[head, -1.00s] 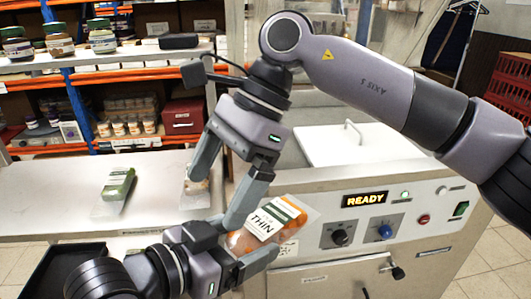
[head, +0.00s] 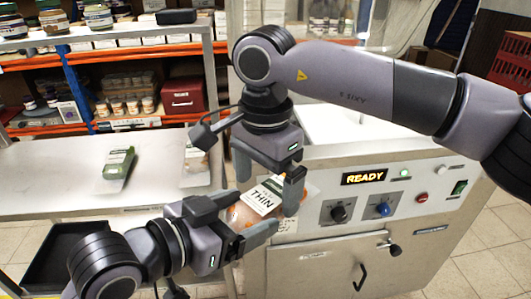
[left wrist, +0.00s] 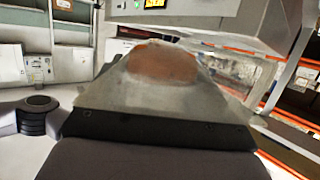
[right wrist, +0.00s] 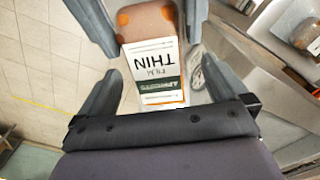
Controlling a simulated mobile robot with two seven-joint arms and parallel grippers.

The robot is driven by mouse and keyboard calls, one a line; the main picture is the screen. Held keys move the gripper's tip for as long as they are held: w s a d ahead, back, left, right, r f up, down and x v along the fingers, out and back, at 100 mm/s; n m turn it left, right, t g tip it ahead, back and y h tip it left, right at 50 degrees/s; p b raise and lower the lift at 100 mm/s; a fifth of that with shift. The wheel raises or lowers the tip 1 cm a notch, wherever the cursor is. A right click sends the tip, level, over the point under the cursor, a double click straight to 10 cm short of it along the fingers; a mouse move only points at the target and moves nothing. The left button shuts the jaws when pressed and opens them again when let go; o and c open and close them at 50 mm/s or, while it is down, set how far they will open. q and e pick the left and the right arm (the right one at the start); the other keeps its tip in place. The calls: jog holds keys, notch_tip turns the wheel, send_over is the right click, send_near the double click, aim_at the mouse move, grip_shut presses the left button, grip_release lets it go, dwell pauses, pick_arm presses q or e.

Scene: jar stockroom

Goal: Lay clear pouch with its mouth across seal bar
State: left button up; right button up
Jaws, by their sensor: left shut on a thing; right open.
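The clear pouch (head: 262,196) holds orange contents and has a white and green label reading "THIN". My left gripper (head: 258,214) is shut on it and holds it in the air before the sealing machine (head: 330,262). The pouch also shows in the left wrist view (left wrist: 165,65) and the right wrist view (right wrist: 155,72). My right gripper (head: 268,190) is open above the pouch, one finger on either side of it. I cannot tell whether these fingers touch it. I cannot make out the seal bar; my right arm covers part of the machine's top.
The machine's front has a lit READY display (head: 364,177), knobs and a protruding handle (head: 393,249). A green-labelled pouch (head: 118,166) and another pouch (head: 196,166) lie on the steel table (head: 60,180). A black tray (head: 62,252) is at lower left. Shelves of jars stand behind.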

jog(key=shift+f, duration=1.4)
jog(key=shift+c, duration=0.3)
jog(key=c, duration=1)
pick_arm(q)
jog(key=o, duration=1.1)
pick_arm(e)
jog(key=shift+c, duration=0.5)
